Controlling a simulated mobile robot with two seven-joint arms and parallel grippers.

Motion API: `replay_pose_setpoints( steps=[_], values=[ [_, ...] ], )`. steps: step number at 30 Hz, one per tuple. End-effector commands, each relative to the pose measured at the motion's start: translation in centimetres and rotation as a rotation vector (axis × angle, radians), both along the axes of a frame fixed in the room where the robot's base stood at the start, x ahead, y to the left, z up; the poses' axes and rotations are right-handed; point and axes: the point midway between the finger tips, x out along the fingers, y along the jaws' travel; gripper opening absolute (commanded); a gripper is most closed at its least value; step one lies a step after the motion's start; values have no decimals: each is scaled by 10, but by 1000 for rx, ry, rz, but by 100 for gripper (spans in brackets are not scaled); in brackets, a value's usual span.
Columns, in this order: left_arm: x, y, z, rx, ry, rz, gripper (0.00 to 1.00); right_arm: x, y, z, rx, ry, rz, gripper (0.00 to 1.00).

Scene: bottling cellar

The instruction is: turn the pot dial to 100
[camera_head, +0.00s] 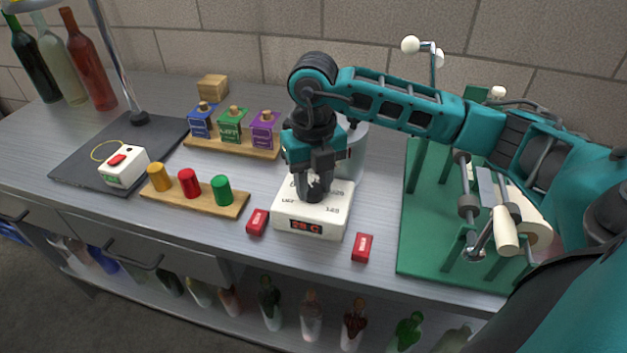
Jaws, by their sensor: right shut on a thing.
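The pot (352,150) is a grey cylinder at the back of a white control base (312,217), partly hidden by my right arm. The base has a small dark display with red digits (306,228), too small to read surely. Printed marks show on its top, one looking like 125. My right gripper (314,192) points down over the base top and is shut on the pot dial, which is mostly hidden between the fingers. My left gripper is not in view.
Red blocks (257,222) and (362,247) lie on either side of the base. A green fixture (425,240) with rollers stands right. A wooden rack with coloured pegs (203,199) and one with labelled blocks (232,144) stand left. Bottles (92,62) stand far left.

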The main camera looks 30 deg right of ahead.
Motion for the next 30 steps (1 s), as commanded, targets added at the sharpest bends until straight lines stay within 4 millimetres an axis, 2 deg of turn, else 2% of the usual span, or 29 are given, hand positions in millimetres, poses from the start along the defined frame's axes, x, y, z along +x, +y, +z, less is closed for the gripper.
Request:
replay_pose_setpoints(
  steps=[18,30],
  values=[
    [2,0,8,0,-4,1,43,1,0,2,0,-3,-562,6],
    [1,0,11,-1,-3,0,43,1,-1,1,0,-2,-768,6]
  ],
)
